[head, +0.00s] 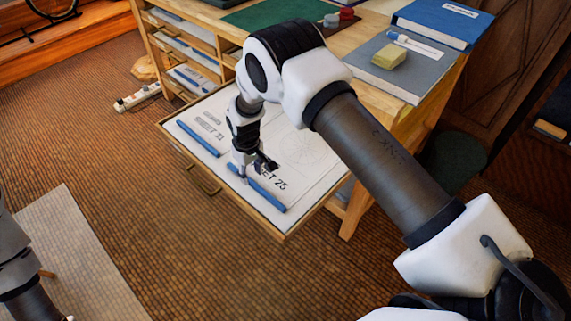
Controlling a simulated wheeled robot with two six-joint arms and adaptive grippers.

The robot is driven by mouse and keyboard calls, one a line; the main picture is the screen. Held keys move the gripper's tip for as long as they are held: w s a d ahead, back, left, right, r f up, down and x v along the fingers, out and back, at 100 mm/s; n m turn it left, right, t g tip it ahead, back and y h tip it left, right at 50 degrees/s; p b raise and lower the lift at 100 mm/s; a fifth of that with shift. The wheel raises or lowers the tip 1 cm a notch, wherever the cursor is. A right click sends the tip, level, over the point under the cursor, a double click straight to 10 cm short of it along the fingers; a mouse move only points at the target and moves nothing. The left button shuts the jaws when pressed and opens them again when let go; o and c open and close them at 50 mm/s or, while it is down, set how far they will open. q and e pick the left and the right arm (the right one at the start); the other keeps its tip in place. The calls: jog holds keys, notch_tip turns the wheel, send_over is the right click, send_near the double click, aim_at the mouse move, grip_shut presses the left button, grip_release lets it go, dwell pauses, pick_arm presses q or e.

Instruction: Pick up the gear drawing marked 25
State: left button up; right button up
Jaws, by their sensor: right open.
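The drawing marked SHEET 25 (310,172) lies flat in the pulled-out drawer (205,182), on its right side. It has a blue strip (268,198) along its front edge and faint line work that I cannot make out clearly. My right gripper (252,174) is open and points down over the sheet's front left part, close to the blue strip's left end. It hides part of the word SHEET. I cannot tell whether the fingers touch the strip. Links of my left arm show at the lower left edge; its gripper is out of view.
A drawing marked SHEET 31 (208,127) with its own blue strip (198,139) lies left in the drawer. A power strip (138,97) lies on the floor.

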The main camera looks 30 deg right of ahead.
aim_at(252, 182)
notch_tip(252, 182, down, 4)
jog(key=shift+r, duration=0.1)
grip_shut()
jog(key=shift+r, duration=0.2)
